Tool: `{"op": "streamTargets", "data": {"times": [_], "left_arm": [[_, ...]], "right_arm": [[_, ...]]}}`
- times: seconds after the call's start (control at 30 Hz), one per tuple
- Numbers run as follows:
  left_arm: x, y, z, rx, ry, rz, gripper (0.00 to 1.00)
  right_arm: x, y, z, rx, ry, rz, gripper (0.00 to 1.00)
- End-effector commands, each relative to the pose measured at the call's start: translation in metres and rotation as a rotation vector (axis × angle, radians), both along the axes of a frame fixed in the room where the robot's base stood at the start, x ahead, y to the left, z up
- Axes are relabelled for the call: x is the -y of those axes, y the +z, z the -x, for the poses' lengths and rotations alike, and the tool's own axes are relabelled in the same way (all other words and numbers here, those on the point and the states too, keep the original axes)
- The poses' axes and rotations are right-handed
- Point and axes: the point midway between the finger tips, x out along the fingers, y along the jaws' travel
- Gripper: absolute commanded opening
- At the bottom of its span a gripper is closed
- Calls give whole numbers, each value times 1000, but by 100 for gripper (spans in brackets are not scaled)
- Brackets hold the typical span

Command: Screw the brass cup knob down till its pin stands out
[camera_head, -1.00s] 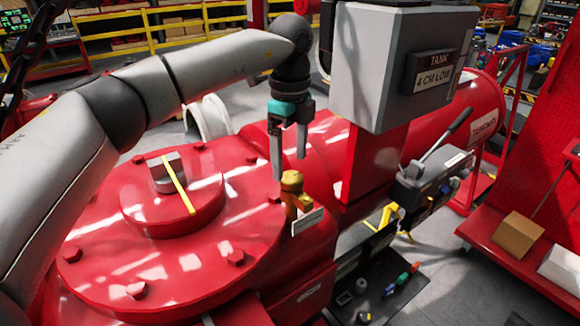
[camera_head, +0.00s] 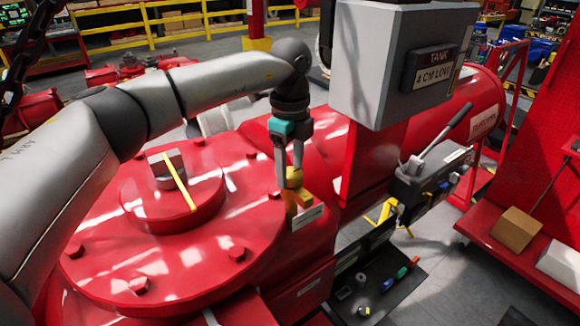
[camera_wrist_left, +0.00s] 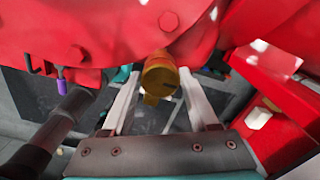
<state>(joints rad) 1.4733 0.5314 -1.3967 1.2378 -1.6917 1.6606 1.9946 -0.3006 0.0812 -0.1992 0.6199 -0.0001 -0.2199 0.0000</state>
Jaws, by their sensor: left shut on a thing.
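The brass cup knob (camera_head: 294,178) sits on a brass fitting (camera_head: 298,199) at the right rim of the red round actuator cover. My left gripper (camera_head: 290,173) points down over it and is shut on the knob, one finger on each side. In the left wrist view the brass knob (camera_wrist_left: 158,74) lies between the two pale fingertips (camera_wrist_left: 159,80). I cannot make out a pin standing out of the knob. My right gripper is not in view.
A grey box with a tank sign (camera_head: 433,70) stands close to the right of my left wrist. A grey lever (camera_head: 445,140) rises farther right. A white label plate (camera_head: 307,217) is beside the fitting. A dark tray (camera_head: 385,290) with small parts lies below.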

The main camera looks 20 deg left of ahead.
Motion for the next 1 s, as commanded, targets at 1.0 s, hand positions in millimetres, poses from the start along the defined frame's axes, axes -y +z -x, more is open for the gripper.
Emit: {"op": "streamTargets", "data": {"times": [1.0], "left_arm": [[1,0,-1,1,-244,1,4]], "right_arm": [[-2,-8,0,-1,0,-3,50]]}}
